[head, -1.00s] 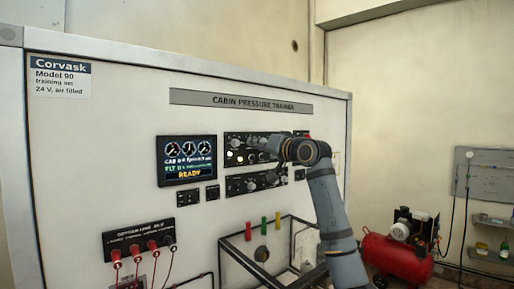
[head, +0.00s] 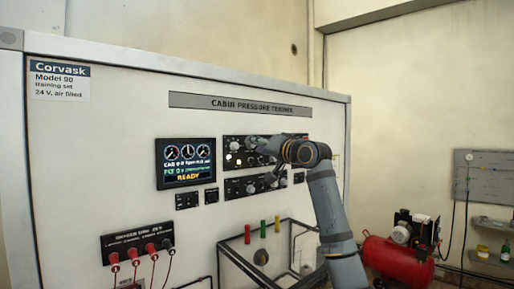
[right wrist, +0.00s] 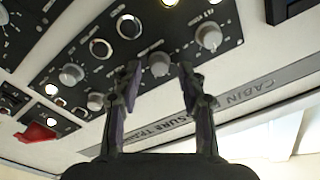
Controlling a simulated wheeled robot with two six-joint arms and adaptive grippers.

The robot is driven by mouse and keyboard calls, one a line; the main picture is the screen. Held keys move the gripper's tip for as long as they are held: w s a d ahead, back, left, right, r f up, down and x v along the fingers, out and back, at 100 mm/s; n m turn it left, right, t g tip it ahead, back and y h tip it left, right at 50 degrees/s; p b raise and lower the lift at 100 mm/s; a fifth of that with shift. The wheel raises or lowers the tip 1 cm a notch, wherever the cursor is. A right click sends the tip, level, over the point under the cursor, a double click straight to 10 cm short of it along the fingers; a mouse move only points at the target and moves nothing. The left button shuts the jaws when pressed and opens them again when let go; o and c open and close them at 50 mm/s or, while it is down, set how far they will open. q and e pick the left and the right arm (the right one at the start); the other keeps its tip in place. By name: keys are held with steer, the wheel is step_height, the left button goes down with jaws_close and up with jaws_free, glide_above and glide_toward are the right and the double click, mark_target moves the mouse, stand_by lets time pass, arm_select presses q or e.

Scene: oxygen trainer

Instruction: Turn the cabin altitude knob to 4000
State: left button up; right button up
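The upper black control panel (head: 232,141) carries several knobs and lit buttons; its labels are too small to read, so I cannot tell which knob is cabin altitude. My right gripper (head: 264,145) is in front of this panel and hides part of it. In the right wrist view the gripper (right wrist: 159,72) is open, its two dark fingers apart. A pale knob (right wrist: 160,63) shows between the fingertips; I cannot tell whether they touch it. Other grey knobs (right wrist: 208,36) and (right wrist: 72,74) lie to either side. My left gripper is not in view.
A display (head: 186,162) reads READY. A lower knob panel (head: 240,187) sits beneath the upper one. A red guarded switch (right wrist: 36,132) shows in the wrist view. A frame with colored handles (head: 263,229) stands below, and a red compressor (head: 398,260) stands right.

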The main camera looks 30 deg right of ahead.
steer(key=shift+f, duration=0.15)
steer(key=shift+s, duration=0.35)
steer(key=s, duration=1.1)
steer(key=shift+d+f, duration=0.3)
steer(key=shift+d, duration=0.1)
steer(key=shift+s, duration=0.15)
